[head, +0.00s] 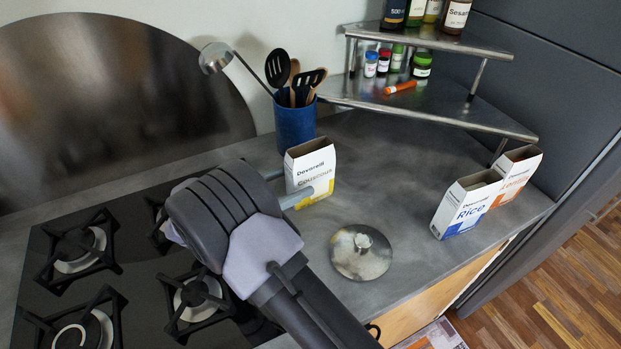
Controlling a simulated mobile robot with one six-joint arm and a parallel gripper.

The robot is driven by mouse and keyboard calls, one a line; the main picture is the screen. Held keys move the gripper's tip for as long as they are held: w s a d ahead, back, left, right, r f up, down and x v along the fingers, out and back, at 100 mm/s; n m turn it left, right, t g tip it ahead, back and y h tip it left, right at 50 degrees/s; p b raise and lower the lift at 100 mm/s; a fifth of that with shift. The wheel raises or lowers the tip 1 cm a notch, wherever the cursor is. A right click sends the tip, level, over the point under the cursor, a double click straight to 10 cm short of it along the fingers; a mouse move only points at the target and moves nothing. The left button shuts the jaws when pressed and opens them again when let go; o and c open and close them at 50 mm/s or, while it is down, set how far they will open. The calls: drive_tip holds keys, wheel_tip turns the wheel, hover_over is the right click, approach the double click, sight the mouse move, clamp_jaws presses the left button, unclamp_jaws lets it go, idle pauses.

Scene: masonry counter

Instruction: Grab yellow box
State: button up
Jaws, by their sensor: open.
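The yellow box is a white Couscous carton (321,163) with a yellow lower part, upright on the grey counter. My gripper (298,182) is open at the carton's left side. One finger shows just left of the carton, and the other passes in front of its lower face. I cannot tell whether either finger touches it. The gripper's palm is hidden behind my arm.
A blue utensil holder (294,122) stands behind the carton. A round metal lid (361,252) lies in front of it. A Rice box (465,205) and an orange-marked box (518,173) stand at right. A metal corner shelf (430,105) holds jars. A gas hob (140,270) is left.

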sight(309, 172)
drive_tip(key=b+x, duration=0.1)
drive_tip(key=x, duration=0.1)
drive_tip(key=b+x, duration=0.1)
drive_tip(key=x, duration=0.1)
drive_tip(key=shift+w+d+f, duration=0.1)
drive_tip(key=shift+w+d, duration=0.1)
drive_tip(key=shift+w, duration=0.3)
drive_tip(key=shift+r, duration=0.2)
drive_tip(key=c, duration=0.3)
clamp_jaws()
